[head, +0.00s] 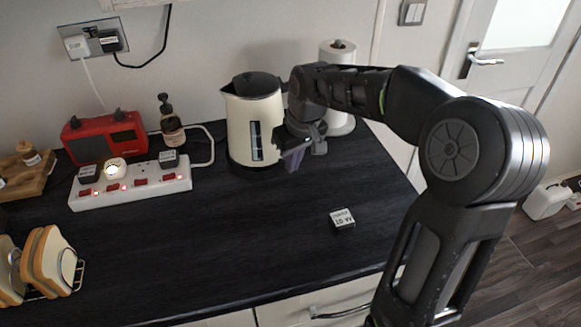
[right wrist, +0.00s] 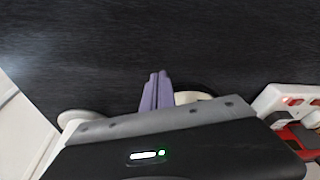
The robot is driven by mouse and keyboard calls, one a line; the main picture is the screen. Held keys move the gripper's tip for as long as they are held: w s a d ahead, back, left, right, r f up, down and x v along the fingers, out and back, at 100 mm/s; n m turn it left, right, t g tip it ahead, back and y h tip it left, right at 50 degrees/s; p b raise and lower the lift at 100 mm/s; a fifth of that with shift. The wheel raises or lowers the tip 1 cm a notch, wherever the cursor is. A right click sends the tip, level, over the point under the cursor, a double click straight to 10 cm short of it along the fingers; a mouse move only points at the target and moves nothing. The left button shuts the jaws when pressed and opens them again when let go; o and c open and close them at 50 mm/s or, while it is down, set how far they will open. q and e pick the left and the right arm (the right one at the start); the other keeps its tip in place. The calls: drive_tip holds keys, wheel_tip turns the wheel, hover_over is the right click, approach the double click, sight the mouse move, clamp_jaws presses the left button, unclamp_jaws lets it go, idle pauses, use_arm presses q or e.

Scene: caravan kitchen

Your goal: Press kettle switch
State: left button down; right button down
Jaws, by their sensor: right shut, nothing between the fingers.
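A cream kettle (head: 243,125) with a black lid and black base stands upright at the back of the dark worktop. A clear level window shows on its front. My right gripper (head: 293,160) is at the kettle's right side, with its purple-grey fingers pointing down. In the right wrist view the fingers (right wrist: 156,76) are together and empty. Part of the cream kettle (right wrist: 190,97) peeks out behind the gripper body there. I cannot tell whether the fingers touch the kettle. Its switch is not visible; the right side is partly covered by my gripper. My left gripper is out of view.
A paper towel roll (head: 340,72) stands behind my right arm.

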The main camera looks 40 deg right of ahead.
drive_tip(key=shift+s+r, duration=0.3)
drive_tip(key=shift+s, duration=0.5)
drive_tip(key=shift+s+r, duration=0.3)
drive_tip(key=shift+s, duration=0.45)
drive_tip(key=v, duration=0.7)
drive_tip(key=shift+r, duration=0.35)
